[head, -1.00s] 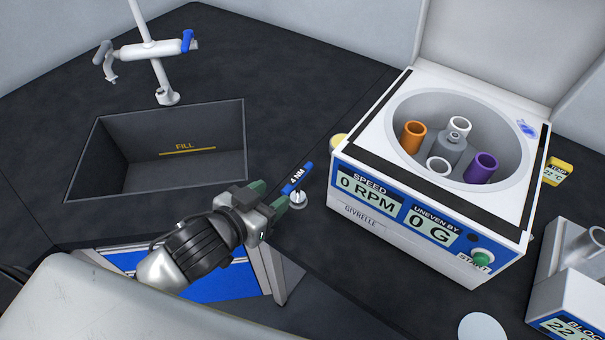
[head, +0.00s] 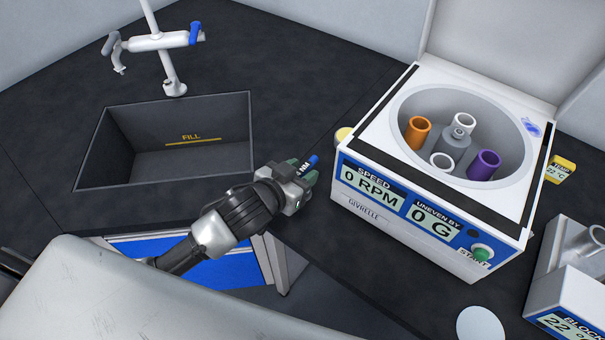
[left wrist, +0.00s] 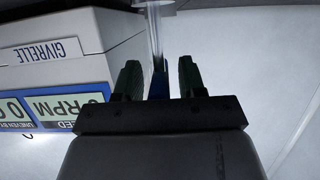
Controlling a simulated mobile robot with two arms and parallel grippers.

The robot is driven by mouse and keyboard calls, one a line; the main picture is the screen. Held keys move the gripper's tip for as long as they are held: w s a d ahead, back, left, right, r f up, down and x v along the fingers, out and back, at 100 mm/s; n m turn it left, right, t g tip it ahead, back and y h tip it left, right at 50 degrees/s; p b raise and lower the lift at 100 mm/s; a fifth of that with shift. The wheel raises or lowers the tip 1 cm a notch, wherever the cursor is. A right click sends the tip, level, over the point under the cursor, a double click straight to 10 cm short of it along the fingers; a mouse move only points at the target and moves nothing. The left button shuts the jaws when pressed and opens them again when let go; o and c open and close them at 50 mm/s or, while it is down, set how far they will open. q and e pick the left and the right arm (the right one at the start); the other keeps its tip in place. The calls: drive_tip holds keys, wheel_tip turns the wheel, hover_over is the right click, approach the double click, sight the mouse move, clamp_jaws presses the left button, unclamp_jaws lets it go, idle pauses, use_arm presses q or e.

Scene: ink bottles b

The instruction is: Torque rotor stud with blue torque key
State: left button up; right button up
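The blue torque key (head: 314,160), marked NM on its bar, stands at the bench edge left of the centrifuge. My left gripper (head: 302,170) is at the key and covers much of it. In the left wrist view, the key's blue bar (left wrist: 158,85) lies between the two fingers (left wrist: 159,80), with a gap visible on each side, so the gripper is open around it. The key's pale shaft also shows there. The rotor stud (head: 459,132) is on top of the grey hub in the open centrifuge bowl. My right gripper is not in view.
The centrifuge (head: 420,215) reads 0 RPM and 0 G. Orange, purple and two white tubes surround the hub. A sink (head: 165,140) with a tap lies left. A block heater (head: 570,280) stands at the right. The dark bench between sink and centrifuge is mostly clear.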

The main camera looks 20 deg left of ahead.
use_arm(q)
clamp_jaws()
wheel_tip(320, 180, up, 10)
drive_tip(key=shift+p, duration=0.35)
drive_tip(key=shift+c, duration=2.4)
unclamp_jaws()
clamp_jaws()
